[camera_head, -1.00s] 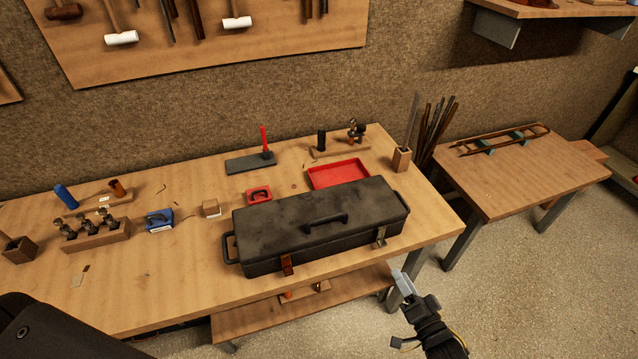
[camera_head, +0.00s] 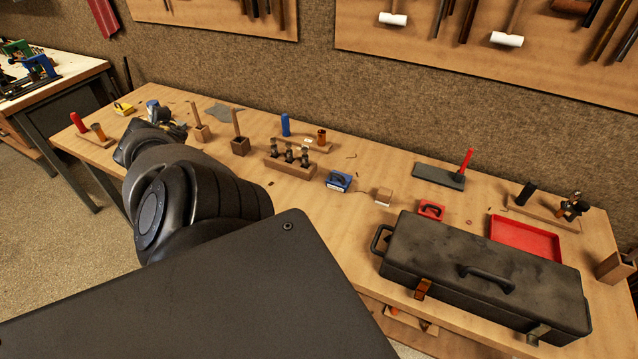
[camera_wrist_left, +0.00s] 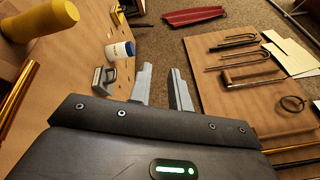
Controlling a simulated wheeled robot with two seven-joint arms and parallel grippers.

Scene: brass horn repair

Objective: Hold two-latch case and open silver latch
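The black two-latch case (camera_head: 450,250) lies shut on the workbench at the right of the head view. It has a top handle and a side handle. The copper-coloured latch (camera_head: 422,289) is on the left of its front face. The silver latch (camera_head: 538,333) is on the right of that face, near the frame's lower edge. My left gripper (camera_head: 177,128) is over the left part of the bench, far from the case and partly hidden by my arm. The left wrist view shows its fingers (camera_wrist_left: 163,82) apart with nothing between them. My right gripper is not in view.
A red tray (camera_head: 525,238) stands behind the case. A blue item (camera_head: 338,181), a small wooden block (camera_head: 383,196) and a wooden rack (camera_head: 290,165) are on the bench left of it. A white-and-blue jar (camera_wrist_left: 120,50) is near my left gripper.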

